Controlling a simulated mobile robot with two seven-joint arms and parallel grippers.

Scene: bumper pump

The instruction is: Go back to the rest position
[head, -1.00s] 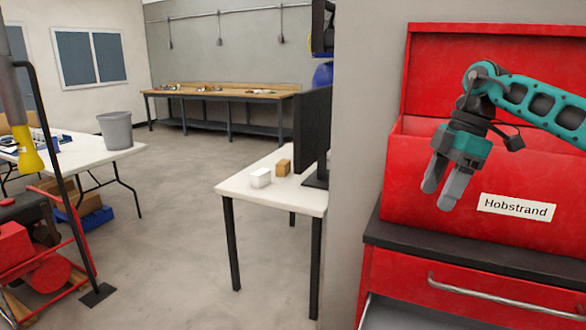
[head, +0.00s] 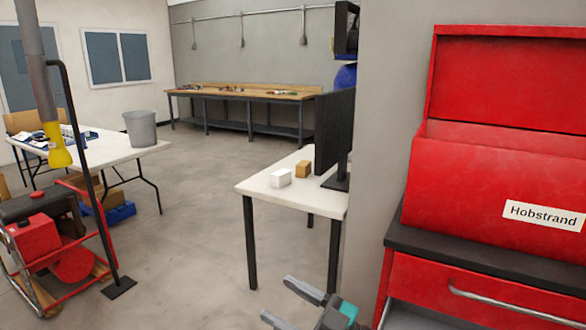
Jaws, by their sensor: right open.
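My right gripper (head: 296,303) shows at the bottom edge of the head view, left of the red toolbox. Its two grey fingers are apart with nothing between them, and only a bit of its teal body shows. The rest of the right arm is out of the picture. My left gripper is not in view.
A red toolbox (head: 470,185) labelled Hobstrand stands open at right on a red cabinet (head: 425,282) whose drawer is partly open. A white table (head: 262,186) holds small boxes and a monitor (head: 334,130). A red machine (head: 40,235) stands at left. The middle floor is clear.

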